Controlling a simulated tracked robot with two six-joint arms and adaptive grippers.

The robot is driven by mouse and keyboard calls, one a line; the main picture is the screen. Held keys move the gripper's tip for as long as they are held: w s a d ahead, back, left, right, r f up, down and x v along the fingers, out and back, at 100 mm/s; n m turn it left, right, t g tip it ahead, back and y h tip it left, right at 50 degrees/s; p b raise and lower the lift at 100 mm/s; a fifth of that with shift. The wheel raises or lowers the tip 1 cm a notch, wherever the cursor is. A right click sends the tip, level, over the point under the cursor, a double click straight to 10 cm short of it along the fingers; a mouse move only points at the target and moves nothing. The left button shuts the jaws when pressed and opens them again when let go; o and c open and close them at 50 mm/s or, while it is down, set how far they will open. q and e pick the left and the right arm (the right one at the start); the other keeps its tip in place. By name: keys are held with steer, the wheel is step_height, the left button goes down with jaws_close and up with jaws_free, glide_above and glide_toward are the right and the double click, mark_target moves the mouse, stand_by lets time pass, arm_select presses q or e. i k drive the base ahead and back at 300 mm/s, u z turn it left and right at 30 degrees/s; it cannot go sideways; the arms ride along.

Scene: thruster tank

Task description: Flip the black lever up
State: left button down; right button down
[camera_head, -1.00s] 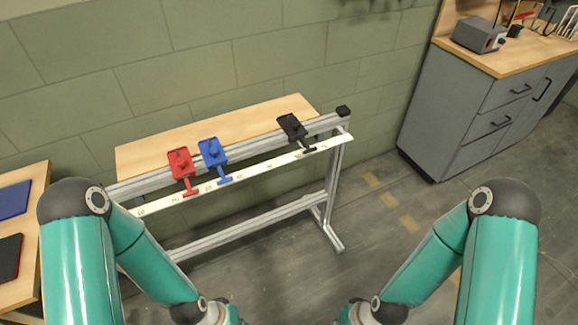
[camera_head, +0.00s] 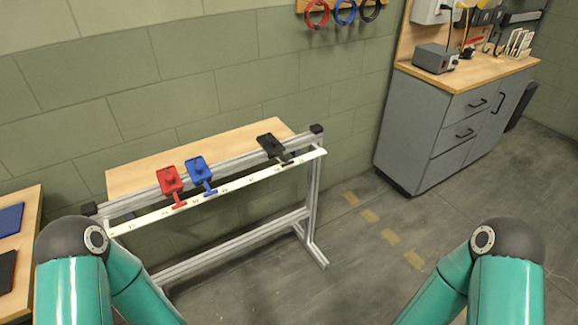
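The black lever (camera_head: 273,148) is mounted on the front rail of the frame, near its right end. Its handle points down and toward me, over the white scale strip (camera_head: 235,187). The blue lever (camera_head: 200,173) and the red lever (camera_head: 171,183) sit further left on the same rail, with their handles also pointing down toward me. Both my grippers are below the bottom edge of the view; only my teal arm links show at lower left and lower right.
The aluminium frame (camera_head: 313,205) carries a wooden board (camera_head: 150,168) against the green block wall. A grey cabinet (camera_head: 430,130) with a wooden top stands at right. A wooden table (camera_head: 30,225) is at left. The floor between frame and cabinet is clear.

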mark_target(287, 164)
steer(key=u, duration=0.05)
steer(key=i, duration=0.9)
steer(key=z, duration=0.55)
steer(key=k, duration=0.9)
steer(key=u, duration=0.35)
steer(key=i, duration=1)
